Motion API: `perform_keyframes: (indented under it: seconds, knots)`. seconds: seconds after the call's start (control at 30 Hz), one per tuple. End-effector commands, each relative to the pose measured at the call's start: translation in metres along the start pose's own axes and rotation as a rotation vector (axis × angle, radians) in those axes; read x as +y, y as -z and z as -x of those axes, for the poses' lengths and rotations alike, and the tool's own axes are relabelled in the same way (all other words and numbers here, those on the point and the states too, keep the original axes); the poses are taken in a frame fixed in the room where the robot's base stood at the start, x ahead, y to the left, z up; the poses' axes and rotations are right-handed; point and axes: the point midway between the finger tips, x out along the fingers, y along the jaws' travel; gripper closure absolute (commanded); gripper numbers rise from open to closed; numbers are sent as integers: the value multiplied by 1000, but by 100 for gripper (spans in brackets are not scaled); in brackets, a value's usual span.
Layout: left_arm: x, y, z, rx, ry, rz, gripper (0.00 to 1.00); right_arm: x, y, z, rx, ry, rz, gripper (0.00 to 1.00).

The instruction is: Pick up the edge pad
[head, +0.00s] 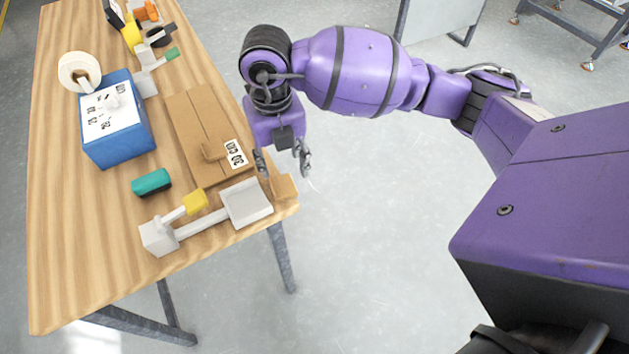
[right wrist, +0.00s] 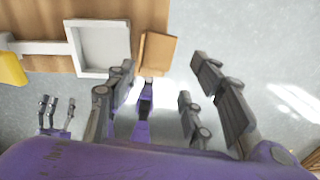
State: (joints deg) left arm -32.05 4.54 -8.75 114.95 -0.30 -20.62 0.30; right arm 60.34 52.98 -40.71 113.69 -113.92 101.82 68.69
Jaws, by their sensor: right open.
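A small tan block (head: 285,187), which I take to be the edge pad, is at the table's near right corner. It also shows in the right wrist view (right wrist: 157,52), beside the white tray and ahead of my fingers. My right gripper (head: 282,163) is open and empty, with its fingertips close to the block in the head view. In the right wrist view its fingers (right wrist: 165,88) are spread, and the block's top lies beyond the gap between them. I cannot tell whether they touch it.
A white tray (head: 246,203) with a handle bar and a yellow block (head: 195,202) lies beside the pad. A brown board (head: 196,125), a teal block (head: 151,182) and a blue box (head: 127,146) are further left. Open floor lies right of the wooden table (head: 75,255).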

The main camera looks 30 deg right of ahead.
Motion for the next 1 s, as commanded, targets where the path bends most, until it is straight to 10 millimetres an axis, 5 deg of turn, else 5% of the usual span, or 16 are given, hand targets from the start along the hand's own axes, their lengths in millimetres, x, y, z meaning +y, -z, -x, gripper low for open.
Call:
perform_keyframes:
  seconds: [0.3, 0.6, 0.83, 1.0]
  knots:
    - [2, -24, 5, -46, 1, 8, 43, 1, 0, -29, -1, -2, 6, 52]
    - [1, -14, 4, -29, 0, 6, 43, 3, 1, -71, 0, -3, 4, 52]
    - [1, -11, 4, -23, 0, 5, 43, 3, 0, -75, -2, -3, 5, 52]
    - [1, -11, 4, -23, 0, 4, 43, 3, 0, -75, -2, -3, 5, 71]
